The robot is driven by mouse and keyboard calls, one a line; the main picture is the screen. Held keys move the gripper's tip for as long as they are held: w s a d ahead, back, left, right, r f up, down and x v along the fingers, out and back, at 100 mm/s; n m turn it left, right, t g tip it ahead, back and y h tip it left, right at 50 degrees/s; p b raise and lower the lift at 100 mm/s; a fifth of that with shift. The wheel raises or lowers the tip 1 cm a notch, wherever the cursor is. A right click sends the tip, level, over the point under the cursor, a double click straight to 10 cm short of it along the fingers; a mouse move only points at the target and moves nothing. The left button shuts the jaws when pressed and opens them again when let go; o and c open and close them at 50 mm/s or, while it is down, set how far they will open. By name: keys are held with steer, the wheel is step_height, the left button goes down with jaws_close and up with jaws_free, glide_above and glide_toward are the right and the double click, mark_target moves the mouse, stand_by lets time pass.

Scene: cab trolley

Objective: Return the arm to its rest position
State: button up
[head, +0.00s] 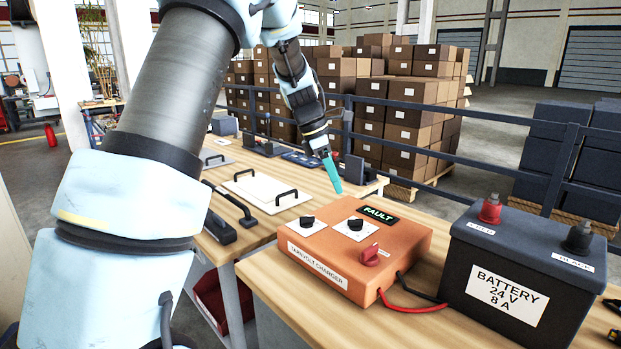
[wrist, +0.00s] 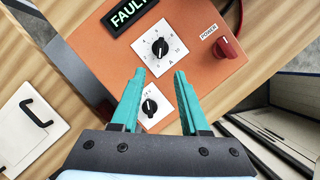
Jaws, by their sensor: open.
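My gripper (head: 331,172) is above the table at the back left corner of the orange charger box (head: 400,259). In the wrist view its teal fingers (wrist: 163,98) are apart with nothing between them. They point toward the charger's top (wrist: 110,55), clear of its knobs as far as I can tell. My arm reaches across the left and top of the head view, bent down at the wrist.
A battery (head: 522,262) marked 24 V 8 A stands right of the charger, with red and black cables between. White panels with black handles (head: 267,190) lie on the left bench. A blue railing (head: 440,150) runs behind; stacked cartons (head: 400,110) stand beyond it.

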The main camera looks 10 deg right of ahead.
steer(key=s+a+f+m+t+y, duration=0.1)
steer(key=s+a+m, duration=0.15)
steer(key=a, duration=0.65)
steer(key=s+a+f+m+t+y, duration=0.15)
steer(key=a+m, duration=0.25)
steer(key=a, duration=0.4)
steer(key=s+a+f+m+y, duration=0.1)
steer(key=s+a+f+m, duration=0.2)
steer(key=s+a+m, duration=0.6)
steer(key=s+a, duration=0.3)
steer(key=a, duration=0.1)
steer(key=shift+a+m+y, duration=0.35)
steer(key=shift+a, duration=0.05)
